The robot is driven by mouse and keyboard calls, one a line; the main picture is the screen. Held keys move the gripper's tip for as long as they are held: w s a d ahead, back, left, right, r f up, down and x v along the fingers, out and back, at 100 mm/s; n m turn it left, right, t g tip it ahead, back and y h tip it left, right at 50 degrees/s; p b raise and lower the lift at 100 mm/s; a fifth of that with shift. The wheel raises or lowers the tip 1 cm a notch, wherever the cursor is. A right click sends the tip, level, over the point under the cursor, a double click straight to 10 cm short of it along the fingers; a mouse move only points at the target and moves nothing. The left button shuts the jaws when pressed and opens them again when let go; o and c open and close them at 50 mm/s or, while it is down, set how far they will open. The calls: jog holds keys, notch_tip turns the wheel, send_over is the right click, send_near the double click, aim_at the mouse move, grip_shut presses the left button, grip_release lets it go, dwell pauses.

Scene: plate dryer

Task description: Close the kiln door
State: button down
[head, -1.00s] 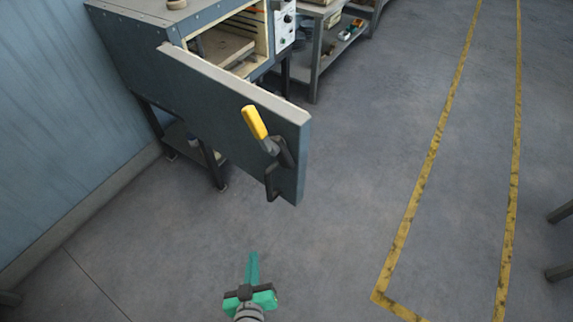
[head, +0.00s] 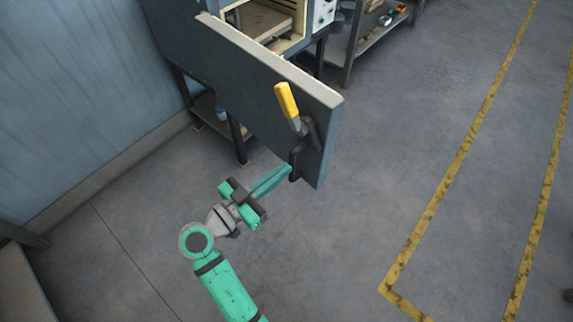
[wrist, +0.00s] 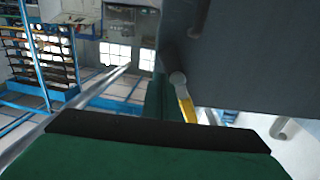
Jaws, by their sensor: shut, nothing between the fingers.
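The kiln (head: 180,40) stands at the upper left with its door (head: 255,90) swung wide open toward me, its chamber showing behind it. The door's outer face carries a black latch with a yellow grip (head: 287,100) and a dark handle (head: 297,160) below it. My gripper (head: 288,172) is shut and empty, its green fingertips right beside the handle near the door's lower free corner; I cannot tell whether they touch. In the wrist view the door (wrist: 250,60) fills the upper right, and the yellow grip (wrist: 187,105) shows just right of the fingers (wrist: 160,100).
A blue-grey wall (head: 60,90) runs along the left. A grey shelf (head: 350,60) with small items stands behind the door. The floor (head: 390,170) right of the door is clear, with yellow lines (head: 455,150) on it.

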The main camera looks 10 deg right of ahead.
aim_at(322, 140)
jog(key=x, duration=1.2)
jog(key=shift+d, duration=0.15)
